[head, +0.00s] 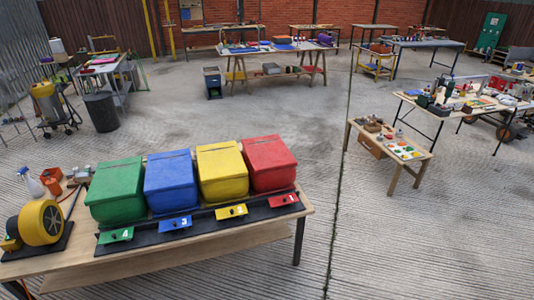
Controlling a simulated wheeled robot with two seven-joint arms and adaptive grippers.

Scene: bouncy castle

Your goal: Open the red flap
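A red box (268,167) with a flat, sloping red top stands at the right end of a row on the near wooden table. Its top looks closed. A small red plate (284,200) with a dark knob-like spot sits in front of it on a black strip (253,211). I cannot tell whether the task's red flap is the box top or this plate. Neither of my grippers shows in the head view.
Green (115,190), blue (171,181) and yellow (221,172) boxes stand left of the red one, each with a matching plate. A yellow-black wheel-shaped object (41,222) and a spray bottle (31,182) are at the table's left. Open floor (390,240) lies right.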

